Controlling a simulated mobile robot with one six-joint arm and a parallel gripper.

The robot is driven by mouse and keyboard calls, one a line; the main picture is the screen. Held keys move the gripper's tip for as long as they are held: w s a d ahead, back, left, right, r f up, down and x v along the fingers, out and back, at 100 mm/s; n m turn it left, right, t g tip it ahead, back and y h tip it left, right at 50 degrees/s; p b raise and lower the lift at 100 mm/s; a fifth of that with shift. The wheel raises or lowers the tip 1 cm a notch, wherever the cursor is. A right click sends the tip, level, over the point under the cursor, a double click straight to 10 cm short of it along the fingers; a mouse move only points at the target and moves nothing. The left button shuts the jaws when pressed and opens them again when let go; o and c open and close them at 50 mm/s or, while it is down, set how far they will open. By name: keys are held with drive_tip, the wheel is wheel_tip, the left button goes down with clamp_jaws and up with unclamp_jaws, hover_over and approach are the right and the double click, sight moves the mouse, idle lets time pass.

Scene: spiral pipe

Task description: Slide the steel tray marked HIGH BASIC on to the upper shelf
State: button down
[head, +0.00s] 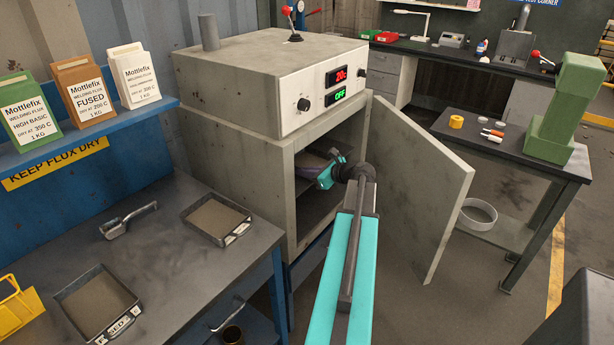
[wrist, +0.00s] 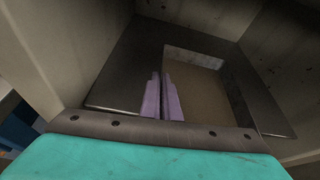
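A steel tray with brown powder (head: 312,159) is inside the open oven at the upper shelf level; it also shows in the wrist view (wrist: 205,88). Its label is hidden, so I cannot read its marking. My gripper (head: 325,176) reaches in through the oven's doorway. In the wrist view its purple fingers (wrist: 162,98) are almost together and appear shut on the tray's near-left wall. The dark upper shelf (wrist: 115,85) lies around and under the tray. Whether the tray rests fully on it is not clear.
The oven door (head: 425,180) stands open to the right of my arm. Two more powder trays lie on the left bench: one near the oven (head: 218,218), one marked "SED" in front (head: 98,302). The oven's side walls are close around my gripper.

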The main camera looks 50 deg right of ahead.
drive_tip(key=shift+w+f, duration=0.1)
drive_tip(key=shift+w, duration=1)
drive_tip(key=shift+x, duration=1.9)
drive_tip(key=shift+f, duration=0.1)
drive_tip(key=shift+f, duration=0.35)
drive_tip(key=c, duration=1.9)
unclamp_jaws()
drive_tip(key=shift+a, duration=0.1)
drive_tip(key=shift+c, duration=0.2)
drive_tip(key=shift+f, duration=0.1)
drive_tip(key=shift+s, duration=0.15)
drive_tip(key=b+v, duration=0.2)
drive_tip(key=v, duration=1.1)
drive_tip(key=shift+s+r, duration=0.25)
drive_tip(key=shift+s, duration=0.05)
